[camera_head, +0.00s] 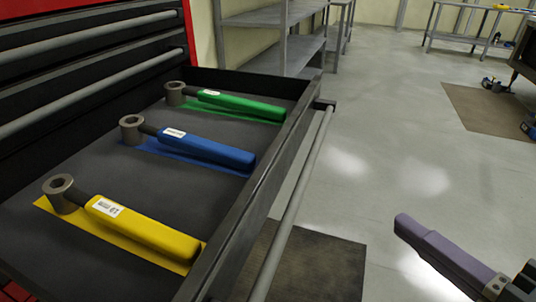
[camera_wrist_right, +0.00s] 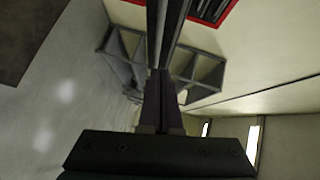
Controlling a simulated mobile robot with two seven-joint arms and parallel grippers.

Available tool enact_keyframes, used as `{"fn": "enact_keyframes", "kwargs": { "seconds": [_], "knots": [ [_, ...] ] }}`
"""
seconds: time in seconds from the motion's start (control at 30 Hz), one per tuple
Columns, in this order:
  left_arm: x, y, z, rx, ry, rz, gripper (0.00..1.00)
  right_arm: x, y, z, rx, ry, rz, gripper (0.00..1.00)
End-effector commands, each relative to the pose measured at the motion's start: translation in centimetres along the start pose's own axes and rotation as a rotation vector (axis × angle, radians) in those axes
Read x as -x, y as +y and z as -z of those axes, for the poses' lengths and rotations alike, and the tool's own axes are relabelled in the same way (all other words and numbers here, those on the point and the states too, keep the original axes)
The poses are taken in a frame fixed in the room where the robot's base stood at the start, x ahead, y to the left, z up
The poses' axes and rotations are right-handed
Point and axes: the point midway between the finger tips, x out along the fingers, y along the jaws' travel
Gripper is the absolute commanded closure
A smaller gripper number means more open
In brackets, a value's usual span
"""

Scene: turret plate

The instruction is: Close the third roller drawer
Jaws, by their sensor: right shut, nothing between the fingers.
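The open roller drawer (camera_head: 262,205) sticks far out of the red roller cabinet (camera_head: 189,30). A grey handle bar (camera_head: 300,190) runs along its front. Inside lie a green-handled (camera_head: 240,106), a blue-handled (camera_head: 205,150) and a yellow-handled (camera_head: 145,228) wrench, each on a matching coloured patch. My right gripper (camera_head: 402,222) is shut and empty, to the right of the drawer front and apart from the handle in the head view. Its fingers also show in the right wrist view (camera_wrist_right: 161,78), with dark and grey bars beyond them. My left gripper is out of view.
Closed drawers with grey handles (camera_head: 80,100) are above the open one. Metal shelves (camera_head: 285,30) stand behind the cabinet. A dark mat (camera_head: 318,262) lies below the drawer front. The grey floor (camera_head: 390,130) to the right is largely clear. A workbench (camera_head: 475,40) stands far back.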

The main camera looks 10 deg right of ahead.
Motion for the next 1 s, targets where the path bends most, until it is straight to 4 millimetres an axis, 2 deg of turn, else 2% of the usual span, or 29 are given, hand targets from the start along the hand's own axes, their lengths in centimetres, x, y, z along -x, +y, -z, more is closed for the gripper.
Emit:
{"fn": "enact_keyframes", "kwargs": {
  "seconds": [0.03,0.17,0.27,0.37,0.7,1.0],
  "knots": [
    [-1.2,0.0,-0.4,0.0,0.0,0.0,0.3,-0.1,1.3,0.2,-0.019,0.014,0.008,1.0],
    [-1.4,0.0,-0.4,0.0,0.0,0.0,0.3,-0.3,1.3,0.7,-0.04,0.033,0.025,1.0],
    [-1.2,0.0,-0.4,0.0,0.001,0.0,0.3,-1.1,1.1,0.8,-0.041,0.036,0.028,1.0],
    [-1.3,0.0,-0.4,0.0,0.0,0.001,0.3,-2.8,0.9,0.8,-0.041,0.036,0.03,1.0],
    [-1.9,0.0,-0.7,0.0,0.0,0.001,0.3,-10.0,0.8,1.0,-0.04,0.034,0.029,1.0],
    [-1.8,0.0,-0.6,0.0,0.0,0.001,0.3,-12.7,0.7,-1.5,-0.039,0.033,0.025,1.0]
  ]
}}
